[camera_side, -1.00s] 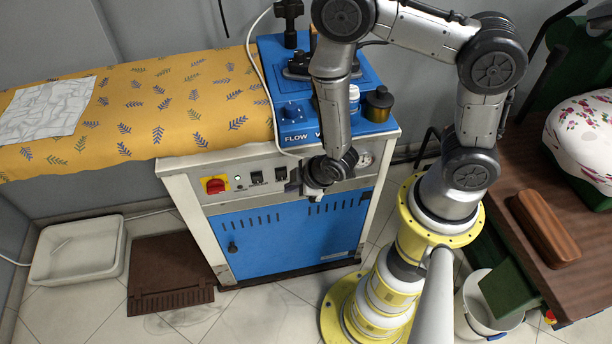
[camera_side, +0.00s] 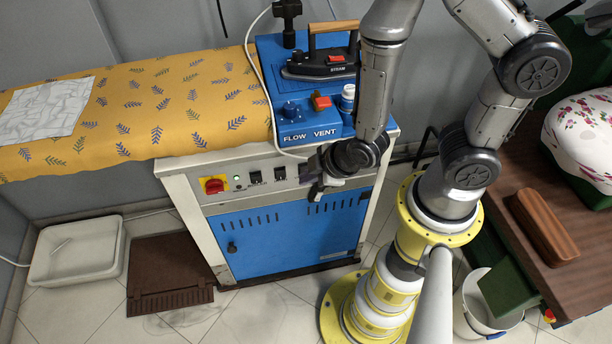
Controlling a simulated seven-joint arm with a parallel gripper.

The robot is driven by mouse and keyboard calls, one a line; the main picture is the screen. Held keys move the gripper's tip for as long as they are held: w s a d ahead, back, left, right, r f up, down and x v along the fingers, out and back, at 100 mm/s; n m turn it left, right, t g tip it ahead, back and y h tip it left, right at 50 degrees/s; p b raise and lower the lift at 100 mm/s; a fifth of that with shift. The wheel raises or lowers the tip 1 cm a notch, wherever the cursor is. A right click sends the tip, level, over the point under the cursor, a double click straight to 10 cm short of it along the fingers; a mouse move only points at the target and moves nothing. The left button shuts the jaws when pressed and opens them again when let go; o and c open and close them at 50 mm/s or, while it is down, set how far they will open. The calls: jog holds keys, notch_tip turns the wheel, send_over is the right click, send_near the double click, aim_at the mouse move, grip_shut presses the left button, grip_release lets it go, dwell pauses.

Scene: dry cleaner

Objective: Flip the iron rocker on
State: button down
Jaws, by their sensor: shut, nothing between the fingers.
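The control panel (camera_side: 227,193) is on the front of the white and blue ironing cabinet. Two small dark rocker switches, one (camera_side: 254,177) at the left and one (camera_side: 280,173) beside it, show in its middle. Their labels are too small to read, so I cannot tell which is the iron's, nor their positions. My gripper (camera_side: 315,193) is shut and empty, pointing down in front of the panel, just right of these switches. It and my wrist hide part of the panel's right side. I cannot tell whether it touches the panel.
A red knob on a yellow plate (camera_side: 214,185) and a lit green lamp (camera_side: 237,178) are left of the switches. The iron (camera_side: 318,66) rests on the blue top, behind the FLOW knob (camera_side: 291,110) and red VENT switch (camera_side: 321,102). A white cable hangs near the panel.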

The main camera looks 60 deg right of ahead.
aim_at(281, 175)
jog(key=shift+f, duration=0.1)
jog(key=shift+a+f, duration=0.2)
jog(key=shift+f, duration=0.4)
jog(key=shift+f, duration=0.1)
jog(key=shift+w+d+f, duration=0.6)
jog(key=shift+w+f, duration=0.8)
jog(key=shift+w+d+f, duration=0.55)
jog(key=shift+w+f, duration=0.85)
jog(key=shift+f, duration=0.05)
jog(key=shift+w+d+f, duration=0.6)
jog(key=shift+w+f, duration=0.8)
